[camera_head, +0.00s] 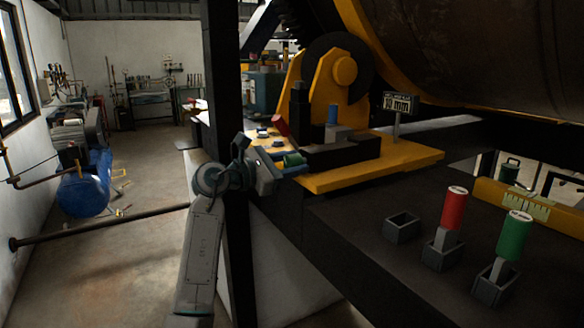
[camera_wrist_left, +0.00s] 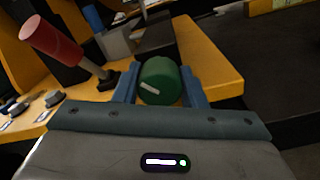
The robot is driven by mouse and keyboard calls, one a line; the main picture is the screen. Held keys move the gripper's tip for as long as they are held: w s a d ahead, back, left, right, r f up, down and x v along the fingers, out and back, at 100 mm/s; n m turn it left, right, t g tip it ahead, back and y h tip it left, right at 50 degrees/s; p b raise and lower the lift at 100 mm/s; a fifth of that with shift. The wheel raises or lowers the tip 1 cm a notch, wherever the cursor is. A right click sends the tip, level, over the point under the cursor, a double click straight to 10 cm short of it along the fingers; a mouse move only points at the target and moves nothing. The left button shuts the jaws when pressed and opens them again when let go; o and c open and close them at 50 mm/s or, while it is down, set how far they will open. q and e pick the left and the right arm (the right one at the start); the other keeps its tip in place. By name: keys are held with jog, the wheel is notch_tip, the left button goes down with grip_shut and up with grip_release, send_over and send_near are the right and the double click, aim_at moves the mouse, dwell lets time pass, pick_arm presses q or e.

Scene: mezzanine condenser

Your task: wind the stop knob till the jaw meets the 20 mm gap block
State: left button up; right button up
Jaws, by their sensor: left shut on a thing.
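My left gripper (camera_head: 286,165) is shut on the green stop knob (camera_head: 293,159) at the front left of the yellow plate (camera_head: 375,172). In the left wrist view, the knob (camera_wrist_left: 160,80) with its white mark sits between the two blue fingers. Behind it is a black stepped fixture (camera_head: 325,156). A grey block with a blue grip (camera_head: 333,114) stands in or against this fixture, and it appears to be the gap block. The contact between jaw and block is not clear. My right gripper is out of view.
A red-handled lever (camera_head: 280,125) rises beside the knob. A small sign (camera_head: 397,101) appears to read 10 mm. At the right, red (camera_head: 453,208) and green (camera_head: 514,236) gripped pieces stand in grey holders, beside an empty holder (camera_head: 402,227). A black post (camera_head: 228,100) stands near my left arm.

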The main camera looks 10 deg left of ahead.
aim_at(287, 166)
pick_arm(q)
jog(key=o, duration=1)
jog(key=shift+a, duration=0.1)
jog(key=shift+s+a+f, duration=0.1)
jog(key=shift+s+a, duration=0.1)
jog(key=shift+a, duration=0.1)
jog(key=b+v, duration=0.2)
jog(key=v, duration=0.3)
jog(key=shift+f, duration=0.1)
jog(key=shift+r+b+v, duration=0.15)
jog(key=shift+b+v, duration=0.2)
jog(key=shift+v, duration=0.9)
jog(key=shift+r+b+v, duration=0.1)
jog(key=shift+b+v, duration=0.25)
jog(key=shift+v, duration=0.9)
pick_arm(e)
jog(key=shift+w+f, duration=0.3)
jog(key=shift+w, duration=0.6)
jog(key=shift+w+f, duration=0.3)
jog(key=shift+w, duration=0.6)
pick_arm(q)
jog(key=shift+d, duration=0.1)
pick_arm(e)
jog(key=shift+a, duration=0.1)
